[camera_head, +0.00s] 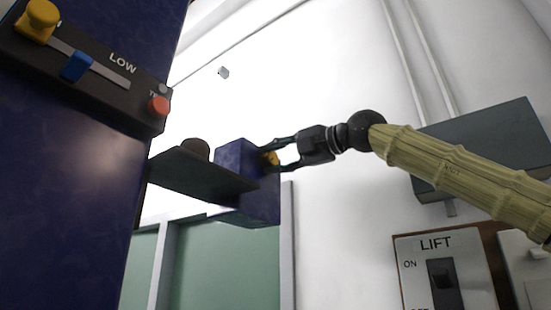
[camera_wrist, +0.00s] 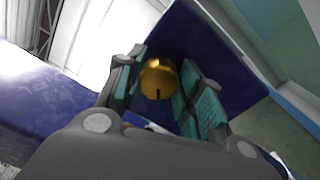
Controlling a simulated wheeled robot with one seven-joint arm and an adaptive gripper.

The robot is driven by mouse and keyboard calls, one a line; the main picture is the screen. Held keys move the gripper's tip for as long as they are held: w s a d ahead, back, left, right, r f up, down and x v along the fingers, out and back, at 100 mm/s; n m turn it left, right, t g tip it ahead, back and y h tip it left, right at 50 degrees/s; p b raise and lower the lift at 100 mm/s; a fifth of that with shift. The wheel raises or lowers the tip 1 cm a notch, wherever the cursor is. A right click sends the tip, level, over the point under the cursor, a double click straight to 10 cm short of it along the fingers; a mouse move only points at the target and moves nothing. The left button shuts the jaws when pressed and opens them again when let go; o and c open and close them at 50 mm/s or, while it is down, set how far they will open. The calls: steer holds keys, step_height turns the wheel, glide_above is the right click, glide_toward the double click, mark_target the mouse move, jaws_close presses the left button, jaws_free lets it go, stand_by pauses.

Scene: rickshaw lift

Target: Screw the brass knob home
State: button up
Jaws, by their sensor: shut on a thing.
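The brass knob (camera_wrist: 158,78) sits between the two finger pads of my gripper (camera_wrist: 160,92) in the wrist view. It is round and golden, with a dark slot or mark at its lower edge. In the head view the knob (camera_head: 270,158) shows small at the right face of a dark blue box (camera_head: 236,160). My gripper (camera_head: 272,159) reaches it from the right, its fingers on either side, shut on it. The blue face (camera_wrist: 215,65) lies behind the knob in the wrist view. Any thread or gap behind the knob is hidden.
A dark shelf (camera_head: 195,175) with a brown round thing (camera_head: 196,149) joins the box to a blue column (camera_head: 75,200). A panel with a yellow knob (camera_head: 38,20), blue slider (camera_head: 77,66) and red button (camera_head: 158,106) is upper left. A LIFT switch (camera_head: 443,285) is lower right.

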steer(key=o, duration=1)
steer(key=v, duration=1.2)
